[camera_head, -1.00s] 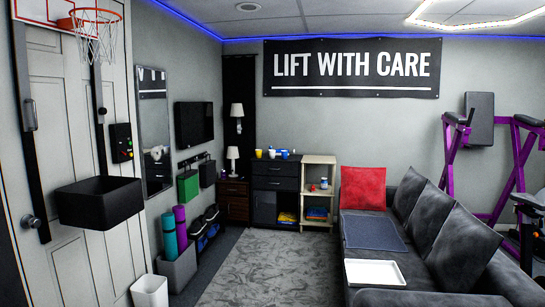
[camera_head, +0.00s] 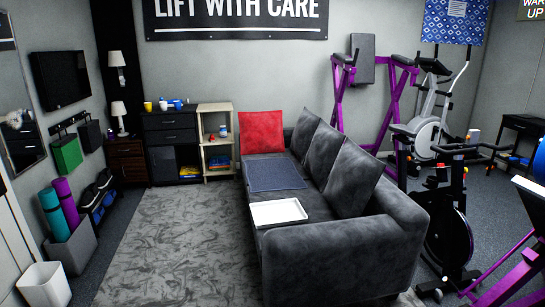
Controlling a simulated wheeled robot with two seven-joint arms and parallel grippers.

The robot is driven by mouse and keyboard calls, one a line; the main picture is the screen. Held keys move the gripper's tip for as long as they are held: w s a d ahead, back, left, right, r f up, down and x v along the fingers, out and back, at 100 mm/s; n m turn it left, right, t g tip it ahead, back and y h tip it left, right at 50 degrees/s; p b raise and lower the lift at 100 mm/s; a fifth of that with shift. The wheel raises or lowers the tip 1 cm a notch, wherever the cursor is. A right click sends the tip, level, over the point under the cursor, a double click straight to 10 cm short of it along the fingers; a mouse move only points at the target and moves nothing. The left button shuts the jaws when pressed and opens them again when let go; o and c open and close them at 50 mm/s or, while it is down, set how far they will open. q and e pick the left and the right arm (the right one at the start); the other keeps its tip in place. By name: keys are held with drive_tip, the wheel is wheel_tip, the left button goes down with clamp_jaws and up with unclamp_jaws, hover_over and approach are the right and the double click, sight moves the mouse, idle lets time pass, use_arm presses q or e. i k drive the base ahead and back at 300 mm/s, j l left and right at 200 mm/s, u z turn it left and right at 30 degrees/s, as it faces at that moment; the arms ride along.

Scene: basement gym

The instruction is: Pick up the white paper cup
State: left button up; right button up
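A small white cup-like thing (camera_head: 163,104) stands on top of the dark cabinet (camera_head: 170,136) at the back wall, between a yellow cup (camera_head: 148,106) and a blue item (camera_head: 176,104). It is too small and far away to be sure that it is the white paper cup. Neither of my grippers is in view.
A grey sofa (camera_head: 335,262) with a white tray (camera_head: 279,213) and a blue mat (camera_head: 274,175) stands in the middle. Left of it the grey rug (camera_head: 175,240) is clear. A white bin (camera_head: 44,285) stands at lower left. An exercise bike (camera_head: 452,225) is at right.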

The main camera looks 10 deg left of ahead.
sight(164, 104)
drive_tip(key=i+j+u, duration=0.4)
drive_tip(key=i+u, duration=0.4)
drive_tip(key=i, duration=0.15)
drive_tip(key=i+u, duration=0.4)
drive_tip(key=i, duration=0.15)
drive_tip(key=i+l+u, duration=0.15)
drive_tip(key=i+u, duration=0.2)
drive_tip(key=i, duration=0.15)
drive_tip(key=i+z, duration=0.15)
drive_tip(key=i, duration=0.4)
drive_tip(key=i+j+z, duration=0.15)
drive_tip(key=i, duration=0.35)
drive_tip(key=i+z, duration=0.2)
drive_tip(key=i, duration=0.35)
drive_tip(key=i+j+z, duration=0.15)
drive_tip(key=i+j, duration=0.15)
drive_tip(key=i, duration=0.2)
drive_tip(key=i+l, duration=0.1)
drive_tip(key=i, duration=1)
drive_tip(key=i+l+z, duration=0.1)
drive_tip(key=i, duration=1)
